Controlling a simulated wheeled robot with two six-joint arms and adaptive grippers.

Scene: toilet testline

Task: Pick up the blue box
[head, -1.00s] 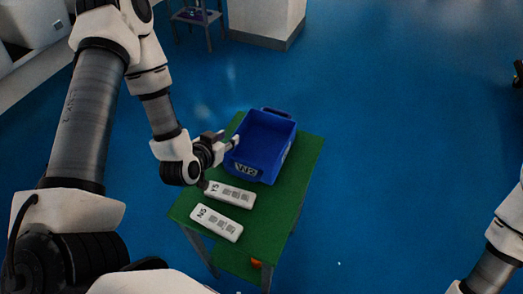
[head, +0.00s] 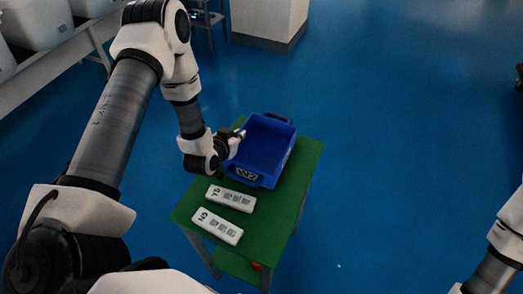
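The blue box (head: 264,149) is an open-topped bin with a handle at its far end and a "W2" label on its near end. It sits on the green-topped table (head: 303,172), towards the far end. My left gripper (head: 238,138) is at the box's left rim, seen from above and behind. The fingers are small and partly hidden by the wrist, so I cannot tell whether they grip the rim. The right arm shows at the lower right, but its gripper is out of view.
Two white labelled blocks lie on the table nearer to me: one marked "Y5" (head: 231,198) and one marked "N5" (head: 217,226). A white pillar (head: 268,18) and a small stand (head: 208,20) are at the back. The blue floor to the right is clear.

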